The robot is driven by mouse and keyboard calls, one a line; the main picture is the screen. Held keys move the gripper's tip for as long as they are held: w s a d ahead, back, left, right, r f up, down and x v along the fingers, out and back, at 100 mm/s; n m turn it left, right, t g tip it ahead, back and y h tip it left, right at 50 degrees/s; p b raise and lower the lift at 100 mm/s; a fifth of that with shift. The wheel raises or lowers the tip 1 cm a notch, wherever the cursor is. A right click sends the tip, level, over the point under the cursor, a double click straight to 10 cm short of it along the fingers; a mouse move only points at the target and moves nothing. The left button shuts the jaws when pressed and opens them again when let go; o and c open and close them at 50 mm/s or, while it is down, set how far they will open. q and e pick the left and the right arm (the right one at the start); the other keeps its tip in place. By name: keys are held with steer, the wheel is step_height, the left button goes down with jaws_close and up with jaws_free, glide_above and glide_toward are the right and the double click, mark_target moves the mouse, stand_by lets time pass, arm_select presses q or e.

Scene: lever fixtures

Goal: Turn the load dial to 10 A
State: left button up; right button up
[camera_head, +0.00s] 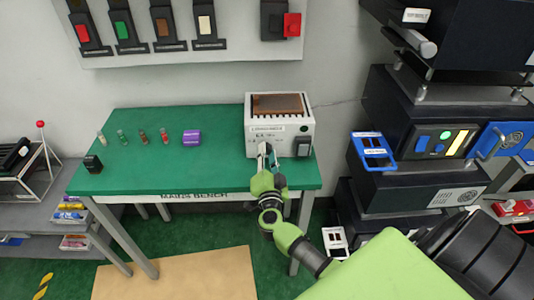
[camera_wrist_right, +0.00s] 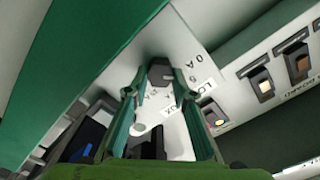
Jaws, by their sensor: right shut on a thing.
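The white load box (camera_head: 251,139) stands at the right end of the green bench, with a brown panel in its top and a label and small scale markings on its front. Its dark load dial (camera_wrist_right: 160,72) shows in the right wrist view; in the head view my gripper hides it. My right gripper (camera_head: 266,150) is at the front face of the box. In the wrist view its two fingers (camera_wrist_right: 158,88) are shut on the dial, one on each side. I cannot read the dial's setting. My left gripper is out of view.
The green bench (camera_head: 160,170) holds several small coloured pieces, a purple block (camera_head: 191,138) and a black block (camera_head: 93,163). A black switch (camera_head: 302,147) sits on the box front, right of my gripper. Dark equipment (camera_head: 420,110) stands to the right. A switch panel (camera_head: 190,55) hangs behind.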

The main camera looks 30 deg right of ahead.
steer(key=m, duration=0.5)
steer(key=shift+s+f+m+b, duration=0.1)
steer(key=shift+f+m+b, duration=0.1)
steer(key=shift+m+b, duration=0.15)
steer(key=m+b, duration=0.1)
steer(key=m, duration=0.2)
steer(key=shift+d+f, duration=0.1)
steer(key=shift+m+b, duration=0.45)
steer(key=shift+m, duration=1.4)
steer(key=o, duration=1.1)
